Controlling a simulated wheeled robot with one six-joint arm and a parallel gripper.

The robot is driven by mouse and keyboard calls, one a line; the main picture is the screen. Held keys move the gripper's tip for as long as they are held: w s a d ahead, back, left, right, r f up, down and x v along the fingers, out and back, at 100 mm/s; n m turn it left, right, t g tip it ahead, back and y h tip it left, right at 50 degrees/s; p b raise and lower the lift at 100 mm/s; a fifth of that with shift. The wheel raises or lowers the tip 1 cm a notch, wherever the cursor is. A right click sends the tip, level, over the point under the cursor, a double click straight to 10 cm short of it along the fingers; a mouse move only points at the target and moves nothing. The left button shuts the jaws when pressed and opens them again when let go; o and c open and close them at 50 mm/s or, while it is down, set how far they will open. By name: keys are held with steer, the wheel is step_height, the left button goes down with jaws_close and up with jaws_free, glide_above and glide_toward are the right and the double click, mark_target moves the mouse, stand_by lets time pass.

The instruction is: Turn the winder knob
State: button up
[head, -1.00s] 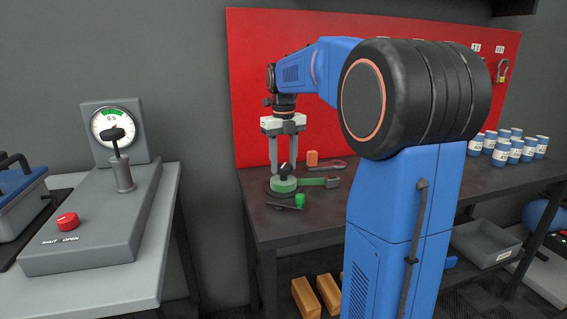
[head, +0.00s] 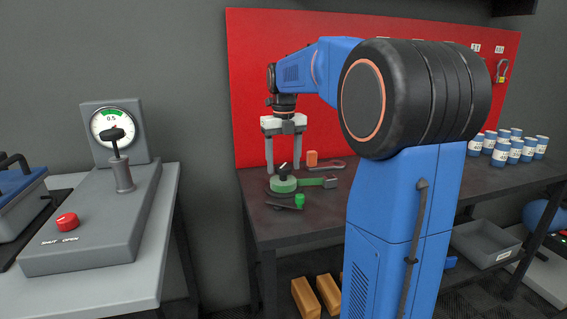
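The winder (head: 285,187) is a green round drum on the dark workbench, with a green strip running to its right. A small black winder knob (head: 283,171) with a white mark sits on top of it. My gripper (head: 283,172) points straight down over the winder. Its two grey fingers are spread wide, one to the left and one to the right of the knob in the picture. A gap shows between each finger and the knob, and nothing is held. The exact fingertip height against the drum is hard to tell.
An orange block (head: 312,159) and a grey-and-red tool (head: 332,165) lie behind the winder. A small green piece (head: 299,201) is in front. The red board (head: 390,27) rises behind the bench. Several blue-and-white cans (head: 514,152) stand at right. A gauge console (head: 100,225) stands at left.

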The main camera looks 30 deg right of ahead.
step_height(320, 180, up, 17)
steer(key=shift+r, duration=0.2)
stand_by(0.6)
steer(key=m, duration=3.6)
glide_toward(283, 165)
steer(key=f, duration=0.8)
steer(key=shift+s+f, duration=0.2)
steer(key=shift+f, duration=0.2)
